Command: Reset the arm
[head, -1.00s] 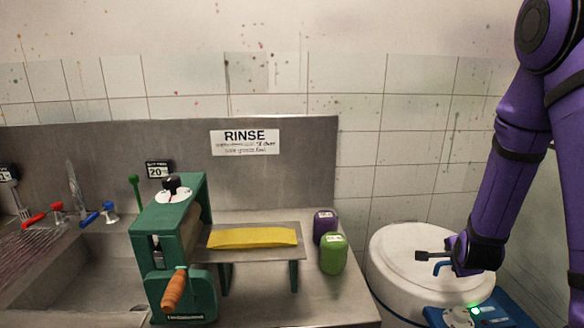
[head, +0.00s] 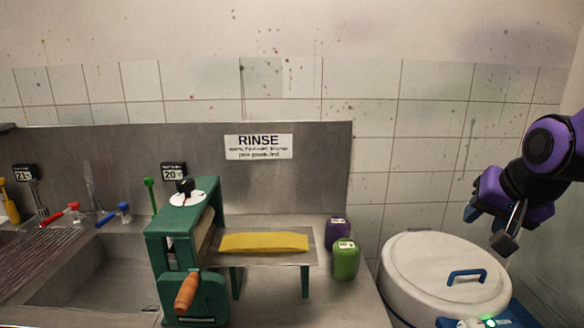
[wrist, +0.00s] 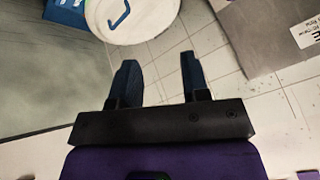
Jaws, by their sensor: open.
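My gripper (head: 490,228) is at the right of the head view, at the end of my purple arm. It is above and beside the white round lidded bucket (head: 415,262), clear of its blue handle (head: 466,276). In the wrist view my gripper (wrist: 157,80) shows two dark fingers spread apart with nothing between them. The white lid (wrist: 150,20) and its blue handle (wrist: 121,17) are beyond the fingertips, at the top of that view.
A green roller press (head: 182,250) with an orange crank stands on the steel counter. A yellow folded cloth (head: 264,242) lies on its tray. Purple (head: 337,231) and green (head: 345,262) containers stand right of it. A sink (head: 95,270) is at left.

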